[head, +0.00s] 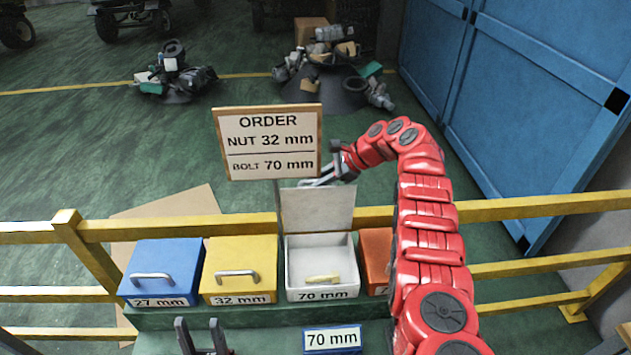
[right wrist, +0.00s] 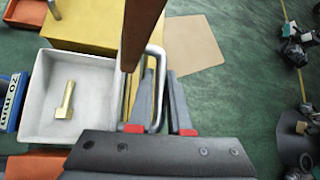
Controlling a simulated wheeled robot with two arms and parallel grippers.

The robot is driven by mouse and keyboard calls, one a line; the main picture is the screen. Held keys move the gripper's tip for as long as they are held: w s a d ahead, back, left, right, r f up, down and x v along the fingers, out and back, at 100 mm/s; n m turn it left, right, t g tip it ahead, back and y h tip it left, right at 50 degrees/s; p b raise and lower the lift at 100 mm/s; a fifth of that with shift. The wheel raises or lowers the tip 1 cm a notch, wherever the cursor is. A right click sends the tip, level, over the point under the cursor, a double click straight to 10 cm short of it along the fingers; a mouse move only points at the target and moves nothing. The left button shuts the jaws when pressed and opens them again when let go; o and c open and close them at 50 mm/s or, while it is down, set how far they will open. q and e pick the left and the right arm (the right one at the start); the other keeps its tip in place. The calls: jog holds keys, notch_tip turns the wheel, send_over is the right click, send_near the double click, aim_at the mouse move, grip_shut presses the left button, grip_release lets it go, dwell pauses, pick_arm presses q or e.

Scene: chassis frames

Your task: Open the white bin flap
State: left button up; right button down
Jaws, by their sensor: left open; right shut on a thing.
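The white bin (head: 292,268), labelled 70 mm, stands in the row with its flap (head: 318,210) raised upright at its back edge. A brass bolt (head: 322,279) lies inside; the bin (right wrist: 38,120) and bolt (right wrist: 65,100) also show in the right wrist view. My right gripper (head: 322,181) is at the flap's top edge, behind the bin. In the right wrist view my right gripper (right wrist: 160,75) is shut on the flap's metal handle (right wrist: 156,48). My left gripper (head: 203,335) is open and empty at the bottom, in front of the bins.
Blue (head: 164,265) and yellow (head: 240,262) bins are closed to the left; an orange bin (head: 376,257) is partly hidden by my right arm. An order sign (head: 268,142) stands close by the right gripper. A yellow railing (head: 150,229) runs behind.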

jog(key=shift+f, duration=0.15)
jog(key=c, duration=0.8)
grip_release()
jog(key=shift+c, duration=0.2)
jog(key=shift+d+r+b, duration=0.35)
jog(key=shift+d, duration=0.1)
jog(key=b+v, duration=0.4)
jog(key=v, duration=1.2)
jog(key=shift+d+r, duration=0.15)
